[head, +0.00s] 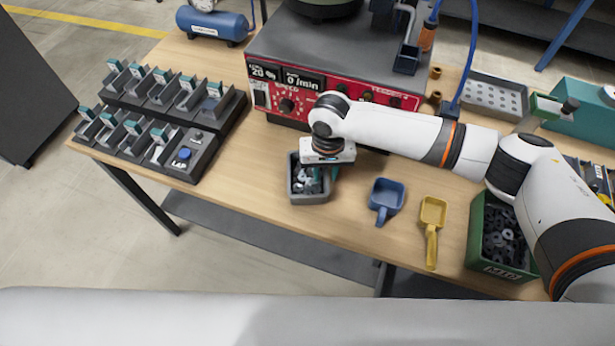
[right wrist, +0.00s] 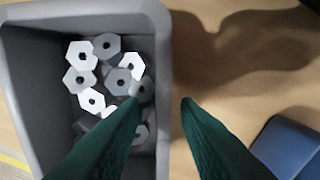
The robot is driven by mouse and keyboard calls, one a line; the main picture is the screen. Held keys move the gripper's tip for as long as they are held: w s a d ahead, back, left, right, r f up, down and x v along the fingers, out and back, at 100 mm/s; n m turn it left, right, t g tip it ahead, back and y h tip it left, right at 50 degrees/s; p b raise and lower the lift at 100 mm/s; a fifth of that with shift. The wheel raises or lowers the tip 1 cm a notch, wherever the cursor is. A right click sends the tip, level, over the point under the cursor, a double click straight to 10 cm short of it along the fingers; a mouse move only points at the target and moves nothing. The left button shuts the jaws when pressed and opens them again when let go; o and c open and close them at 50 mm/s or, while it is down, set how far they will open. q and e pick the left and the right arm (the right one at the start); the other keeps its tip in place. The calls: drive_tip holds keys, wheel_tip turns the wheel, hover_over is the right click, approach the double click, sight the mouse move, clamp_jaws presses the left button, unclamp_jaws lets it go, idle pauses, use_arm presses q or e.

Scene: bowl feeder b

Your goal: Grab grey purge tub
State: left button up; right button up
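The grey tub (head: 309,200) stands on the wooden table in front of the red-fronted machine, with several metal hex nuts inside. My right gripper (head: 325,175) is over its right side, pointing down. In the right wrist view the two green fingers (right wrist: 159,104) are apart, with the tub's right wall (right wrist: 163,60) between them. One finger is over the inside with the nuts (right wrist: 105,75), the other outside over the table. I cannot tell whether either finger touches the wall. My left gripper is not in view.
A blue scoop (head: 386,197) lies just right of the tub, and a yellow scoop (head: 432,225) lies farther right. A green bin (head: 485,245) of dark parts stands near the right front edge. The red-fronted machine (head: 300,85) is close behind. Bare table lies left of the tub.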

clamp_jaws()
